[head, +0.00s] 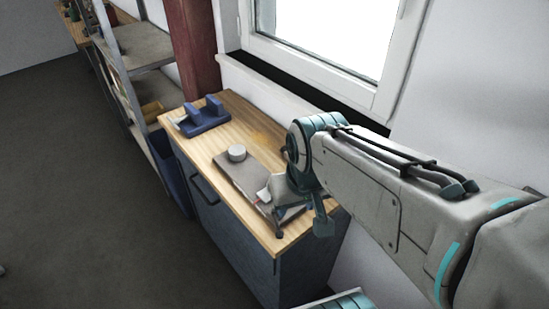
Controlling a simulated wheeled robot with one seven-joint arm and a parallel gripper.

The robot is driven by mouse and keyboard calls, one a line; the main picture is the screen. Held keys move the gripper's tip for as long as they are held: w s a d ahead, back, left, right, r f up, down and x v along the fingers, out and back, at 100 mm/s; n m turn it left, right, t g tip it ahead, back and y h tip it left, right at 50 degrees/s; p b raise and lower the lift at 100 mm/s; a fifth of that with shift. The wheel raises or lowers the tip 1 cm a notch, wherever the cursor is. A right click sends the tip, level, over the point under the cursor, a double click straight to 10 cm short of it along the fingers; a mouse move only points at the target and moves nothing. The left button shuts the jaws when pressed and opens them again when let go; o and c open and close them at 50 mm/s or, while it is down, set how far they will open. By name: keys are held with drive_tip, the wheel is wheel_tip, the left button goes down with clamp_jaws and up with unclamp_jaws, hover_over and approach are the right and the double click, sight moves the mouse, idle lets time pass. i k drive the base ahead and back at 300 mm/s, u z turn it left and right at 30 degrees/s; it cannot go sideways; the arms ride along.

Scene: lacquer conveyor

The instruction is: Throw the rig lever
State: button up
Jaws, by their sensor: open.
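A flat grey plate (233,173), apparently the rig, lies on the wooden top of a dark blue cabinet. A pale round knob (237,152) stands at its far end. A small dark knob (279,234) shows at its near end, by the cabinet's front corner; I cannot tell whether it is the lever's end. My gripper (298,208) is at the near right part of the plate and covers some of it. Its jaws are open and nothing shows between them. I cannot tell whether it touches the rig. The rest of the lever is hidden or too small to make out.
A blue two-post holder (203,115) sits at the far end of the wooden cabinet top (190,146). A grey shelf unit (142,50) and a dark red column (193,45) stand beyond. A window is behind the cabinet.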

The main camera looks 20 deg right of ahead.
sight(279, 234)
drive_tip(key=k, duration=1)
drive_tip(key=u, duration=2.1)
drive_tip(key=i, duration=1.15)
drive_tip(key=z, duration=2.05)
